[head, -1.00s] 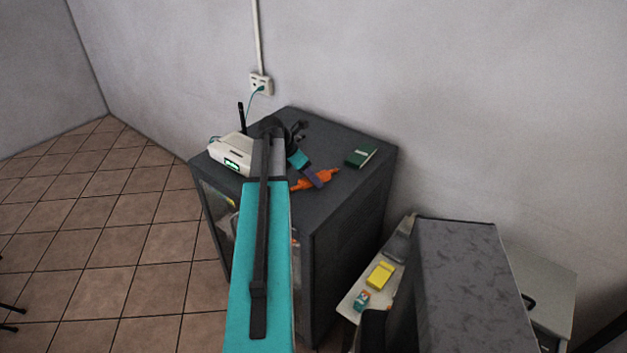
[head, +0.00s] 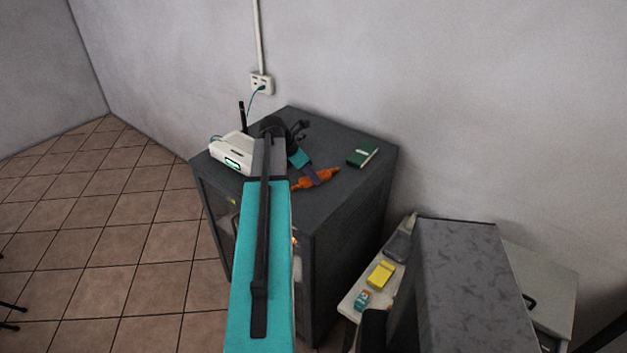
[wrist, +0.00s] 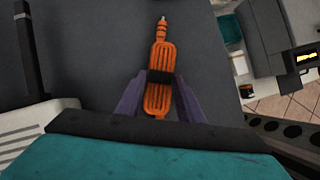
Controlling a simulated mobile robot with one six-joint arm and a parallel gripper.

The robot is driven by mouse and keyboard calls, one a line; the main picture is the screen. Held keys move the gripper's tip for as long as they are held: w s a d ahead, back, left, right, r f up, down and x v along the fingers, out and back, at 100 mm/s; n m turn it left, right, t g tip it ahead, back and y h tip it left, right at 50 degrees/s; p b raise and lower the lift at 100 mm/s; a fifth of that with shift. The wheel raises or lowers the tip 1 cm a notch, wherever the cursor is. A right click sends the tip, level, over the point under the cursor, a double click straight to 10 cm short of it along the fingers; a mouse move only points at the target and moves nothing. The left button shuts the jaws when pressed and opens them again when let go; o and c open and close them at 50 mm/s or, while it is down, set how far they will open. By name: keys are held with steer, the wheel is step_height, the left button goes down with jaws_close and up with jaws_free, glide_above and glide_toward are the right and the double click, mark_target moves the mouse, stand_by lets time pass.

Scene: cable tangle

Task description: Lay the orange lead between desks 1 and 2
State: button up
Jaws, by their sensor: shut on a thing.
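The orange lead (head: 325,177) is a coiled bundle on top of the dark grey cabinet (head: 350,200), near its front edge. In the wrist view the orange lead (wrist: 160,50) shows a dark band around its middle and a plug end pointing away from me. My gripper (head: 314,179) is at the bundle. In the wrist view my gripper's purple fingers (wrist: 160,92) are on either side of the bundle, shut on it near the dark band. Whether the bundle still touches the cabinet top is hard to tell. No desk is clearly identifiable as 1 or 2.
A white router (head: 232,150) with a black antenna stands left on the cabinet. A teal cable runs to the wall socket (head: 261,84). A low pale table (head: 353,296) holds a yellow item (head: 381,274) and smaller things.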

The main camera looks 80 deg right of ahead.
steer(key=shift+r, duration=0.1)
steer(key=shift+r+b, duration=0.85)
steer(key=shift+r, duration=0.7)
steer(key=w+a+b, duration=0.1)
steer(key=a, duration=0.3)
steer(key=a+r+b, duration=0.1)
steer(key=a, duration=0.4)
steer(key=w+a+b, duration=0.1)
steer(key=a, duration=0.3)
steer(key=shift+w+a+r+b, duration=0.15)
steer(key=shift+w+a+b, duration=0.15)
steer(key=shift+b, duration=0.1)
steer(key=shift+w+a+b, duration=0.1)
steer(key=shift+a+b, duration=0.5)
steer(key=shift+w+a+r, duration=0.15)
steer(key=shift+a+r, duration=0.05)
steer(key=shift+a, duration=0.25)
